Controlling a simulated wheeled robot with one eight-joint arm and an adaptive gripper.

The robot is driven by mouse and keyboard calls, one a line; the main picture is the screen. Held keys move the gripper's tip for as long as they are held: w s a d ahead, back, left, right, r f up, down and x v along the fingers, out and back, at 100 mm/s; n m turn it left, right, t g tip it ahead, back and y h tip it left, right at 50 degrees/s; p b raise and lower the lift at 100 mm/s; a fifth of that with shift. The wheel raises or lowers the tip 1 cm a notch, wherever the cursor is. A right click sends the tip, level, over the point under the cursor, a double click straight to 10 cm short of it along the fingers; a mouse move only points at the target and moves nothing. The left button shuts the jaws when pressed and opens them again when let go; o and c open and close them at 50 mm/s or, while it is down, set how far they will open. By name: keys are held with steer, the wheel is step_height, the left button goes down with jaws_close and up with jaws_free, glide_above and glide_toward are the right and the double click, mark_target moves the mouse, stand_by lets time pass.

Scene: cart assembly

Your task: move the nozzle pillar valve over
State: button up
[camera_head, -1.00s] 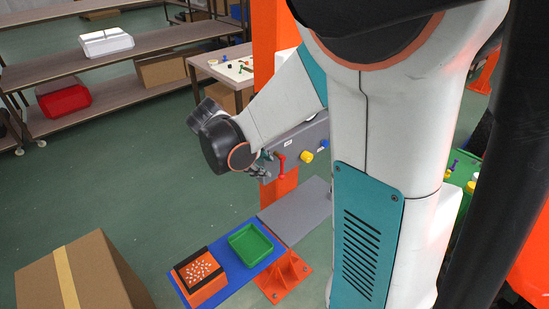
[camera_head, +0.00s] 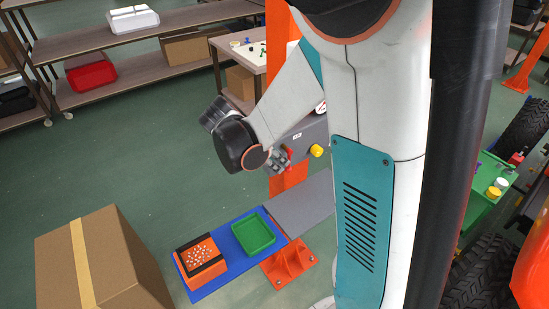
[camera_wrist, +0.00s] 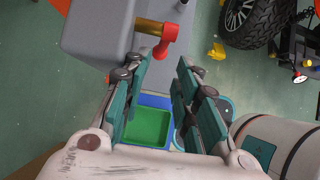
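A red lever handle (camera_wrist: 166,42) with a brass stem (camera_wrist: 149,26), which looks like the valve, sticks out of the face of a grey box (camera_wrist: 100,28) in the wrist view. In the head view a small red part of it (camera_head: 290,154) shows beside my gripper (camera_head: 278,161). My gripper (camera_wrist: 163,66) is open, its two teal fingers apart with nothing held between them. In the wrist view the handle lies just beyond the fingertips, closer to the left finger. Whether a finger touches it, I cannot tell.
A yellow knob (camera_head: 317,151) sits on the grey box to the right. Below are a green tray (camera_head: 236,243) and an orange box of small white pieces (camera_head: 203,277) on a blue board. A cardboard box (camera_head: 130,265) stands at left. Cart wheels (camera_head: 525,135) are at right.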

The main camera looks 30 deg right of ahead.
mark_target(287, 168)
steer(key=b+x, duration=0.3)
steer(key=x, duration=0.3)
steer(key=shift+d+f+b, duration=0.15)
steer(key=shift+f+b, duration=0.2)
steer(key=shift+d+f, duration=0.2)
steer(key=shift+f, duration=0.05)
steer(key=shift+c, duration=0.6)
steer(key=shift+r, duration=0.15)
steer(key=c, duration=0.5)
steer(key=o, duration=0.9)
